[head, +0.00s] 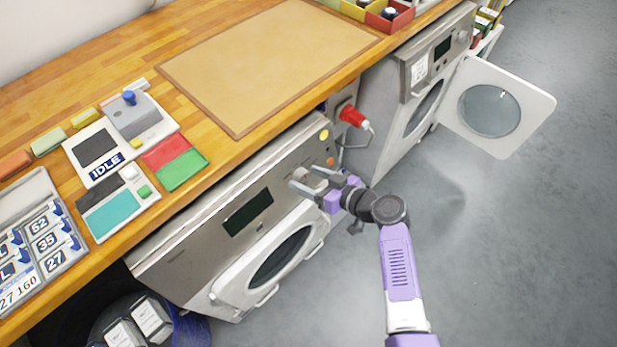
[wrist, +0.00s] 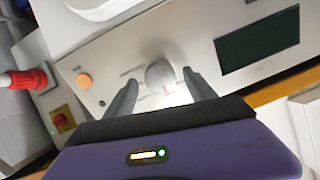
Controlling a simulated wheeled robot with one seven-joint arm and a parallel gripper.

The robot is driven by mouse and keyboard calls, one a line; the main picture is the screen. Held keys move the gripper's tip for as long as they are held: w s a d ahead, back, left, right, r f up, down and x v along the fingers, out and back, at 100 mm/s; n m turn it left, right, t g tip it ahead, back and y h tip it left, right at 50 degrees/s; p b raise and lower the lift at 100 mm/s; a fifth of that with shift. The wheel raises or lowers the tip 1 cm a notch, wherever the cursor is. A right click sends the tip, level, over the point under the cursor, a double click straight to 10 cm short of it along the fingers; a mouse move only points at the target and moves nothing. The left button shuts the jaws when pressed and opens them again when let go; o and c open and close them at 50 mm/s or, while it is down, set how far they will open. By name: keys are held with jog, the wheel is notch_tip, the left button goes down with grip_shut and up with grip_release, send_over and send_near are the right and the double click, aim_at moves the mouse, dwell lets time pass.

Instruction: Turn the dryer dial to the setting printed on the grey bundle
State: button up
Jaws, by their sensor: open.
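The dryer (head: 205,235) stands under the counter with a dark display (head: 248,212) and a round-windowed door (head: 280,257). Its dial (wrist: 160,74) is a round grey knob with a small red mark near its lower edge. The print around it is too small to read. My gripper (wrist: 161,77) is open, with one finger on each side of the dial. In the head view my gripper (head: 305,180) is at the right end of the panel. Packs with white labels (head: 152,318) lie in a dark basket at lower left; no grey bundle's setting is readable.
An orange button (wrist: 84,80) and a red-and-yellow switch (wrist: 59,119) are beside the dial. A red plug (head: 352,116) sticks out at the right. A second machine's door (head: 540,105) stands open. The floor (head: 510,220) at right is clear.

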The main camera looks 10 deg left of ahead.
jog(key=shift+a, duration=0.1)
jog(key=shift+c, duration=0.4)
jog(key=c, duration=1.3)
jog(key=shift+f, duration=0.1)
